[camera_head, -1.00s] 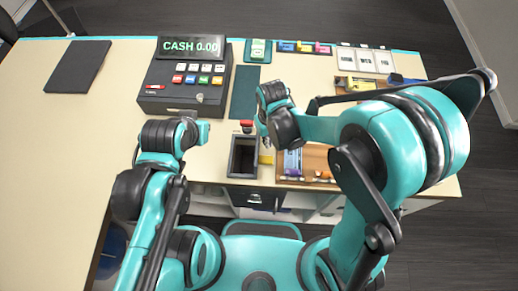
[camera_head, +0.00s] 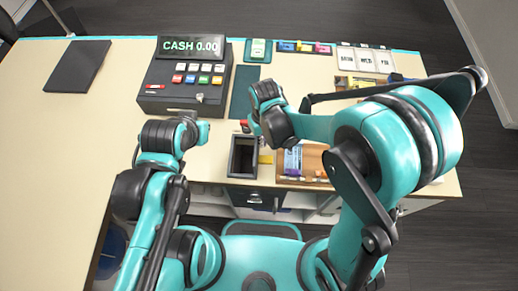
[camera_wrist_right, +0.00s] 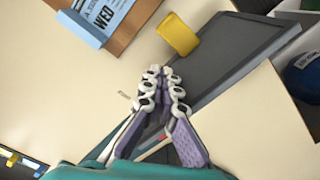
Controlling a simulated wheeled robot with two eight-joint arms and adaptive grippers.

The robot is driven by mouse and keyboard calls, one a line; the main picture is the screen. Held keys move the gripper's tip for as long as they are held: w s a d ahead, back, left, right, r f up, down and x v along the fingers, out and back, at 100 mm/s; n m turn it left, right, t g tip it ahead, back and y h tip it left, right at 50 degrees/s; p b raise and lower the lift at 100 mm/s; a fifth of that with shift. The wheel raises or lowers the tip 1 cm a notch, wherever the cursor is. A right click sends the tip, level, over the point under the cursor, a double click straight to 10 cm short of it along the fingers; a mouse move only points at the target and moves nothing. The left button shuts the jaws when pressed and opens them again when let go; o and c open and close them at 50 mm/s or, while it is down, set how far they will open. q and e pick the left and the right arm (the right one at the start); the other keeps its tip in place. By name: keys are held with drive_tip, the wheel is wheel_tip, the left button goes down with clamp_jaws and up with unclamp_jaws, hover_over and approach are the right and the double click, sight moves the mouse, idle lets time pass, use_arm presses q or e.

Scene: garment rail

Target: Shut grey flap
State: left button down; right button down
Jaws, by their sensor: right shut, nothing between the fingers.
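A dark grey framed rectangle (camera_head: 243,157), which I take to be the grey flap, is set at the front edge of the counter. In the right wrist view it is a flat dark grey panel (camera_wrist_right: 225,65) inside a raised rim; I cannot tell whether it is raised or shut. My right gripper (camera_wrist_right: 164,76) is shut and empty, its fingertips close to the panel's near left corner; contact is unclear. In the head view its fingers are mostly hidden behind its wrist. My left gripper (camera_head: 203,132) hangs left of the panel, its fingers not clear.
A yellow block (camera_wrist_right: 178,35) sits beside the panel. A wooden tray (camera_head: 313,158) stands right of it, partly behind my right arm. A cash register (camera_head: 185,78) stands behind. The counter's left side (camera_head: 60,150) is mostly clear.

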drive_tip(key=shift+a, duration=1.1)
wheel_tip(320, 180, up, 9)
drive_tip(key=d+p, duration=0.1)
drive_tip(key=p, duration=0.5)
drive_tip(key=shift+d, duration=0.1)
idle(0.8)
drive_tip(key=s+d+f+m+t+b, duration=0.2)
drive_tip(key=d+m+t+b, duration=0.1)
drive_tip(key=d+b, duration=0.6)
drive_tip(key=s+d+f+m+t+b, duration=0.3)
drive_tip(key=d+t+b, duration=0.1)
drive_tip(key=d+b, duration=0.5)
drive_tip(key=d, duration=0.2)
drive_tip(key=shift+d+f, duration=0.2)
drive_tip(key=shift+d, duration=0.1)
drive_tip(key=shift+s, duration=0.1)
